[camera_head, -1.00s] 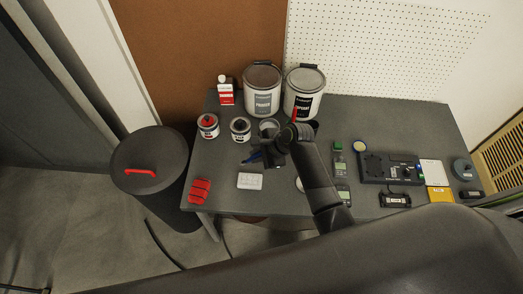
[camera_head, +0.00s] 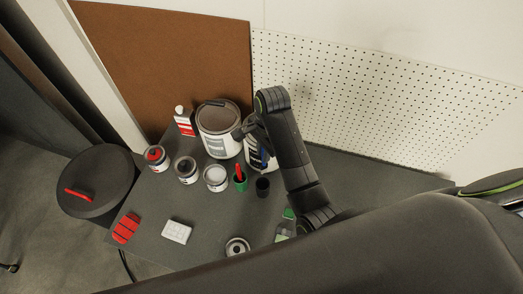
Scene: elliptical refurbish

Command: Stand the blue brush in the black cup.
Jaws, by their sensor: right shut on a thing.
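My right gripper (camera_head: 252,136) is raised in front of the second large paint can. It is shut on the blue brush, which shows only as a small dark blue strip (camera_head: 264,157) against that can, partly hidden by my wrist and arm. The black cup (camera_head: 263,187) stands upright on the table below and appears empty, close to my right forearm. The brush is above the table and apart from the cup; its exact tilt is hard to tell. My left gripper is not in view.
A green cup (camera_head: 240,182) with a red brush stands just left of the black cup. Small tins (camera_head: 215,178) and two large paint cans (camera_head: 217,142) stand behind and left. A white tray (camera_head: 176,232) and a red item (camera_head: 126,228) lie at the front left.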

